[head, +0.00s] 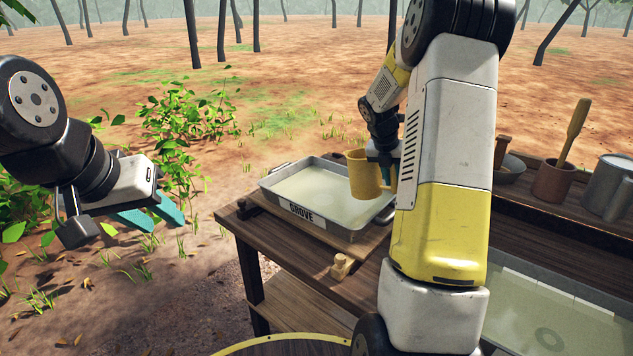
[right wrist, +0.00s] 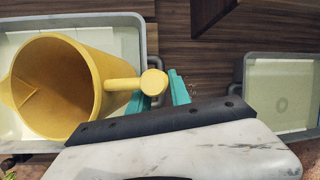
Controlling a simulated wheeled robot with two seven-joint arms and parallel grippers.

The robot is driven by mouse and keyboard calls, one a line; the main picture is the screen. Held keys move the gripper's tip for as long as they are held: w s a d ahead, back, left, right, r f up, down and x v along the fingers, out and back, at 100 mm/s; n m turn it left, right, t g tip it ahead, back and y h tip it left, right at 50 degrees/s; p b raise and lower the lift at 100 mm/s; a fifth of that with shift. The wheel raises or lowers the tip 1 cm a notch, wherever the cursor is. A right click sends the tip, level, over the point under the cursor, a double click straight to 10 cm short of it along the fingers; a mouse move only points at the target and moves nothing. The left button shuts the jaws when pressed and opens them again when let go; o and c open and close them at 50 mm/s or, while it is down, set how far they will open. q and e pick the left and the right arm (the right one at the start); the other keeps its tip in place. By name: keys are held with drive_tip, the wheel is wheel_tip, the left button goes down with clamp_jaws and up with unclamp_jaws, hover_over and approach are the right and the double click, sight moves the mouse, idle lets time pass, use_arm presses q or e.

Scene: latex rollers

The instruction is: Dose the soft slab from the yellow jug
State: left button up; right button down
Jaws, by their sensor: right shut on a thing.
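The yellow jug (head: 366,178) is above the right part of the GROVE tray (head: 345,229), roughly upright. My right gripper (head: 383,158) is shut on its handle; in the right wrist view the handle (right wrist: 125,84) meets the teal fingers (right wrist: 165,92). The jug (right wrist: 60,85) shows its open mouth and a bare-looking inside there. My left gripper (head: 155,214) is open and empty, off the table to the left.
A second grey tray (head: 545,275) with a greenish-white fill and a ring mark lies at the lower right. A brown pot (head: 553,181) and metal mug (head: 607,188) stand on the back-right shelf.

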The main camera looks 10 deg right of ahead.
drive_tip(key=shift+w+a+r, duration=0.1)
drive_tip(key=shift+r, duration=1.5)
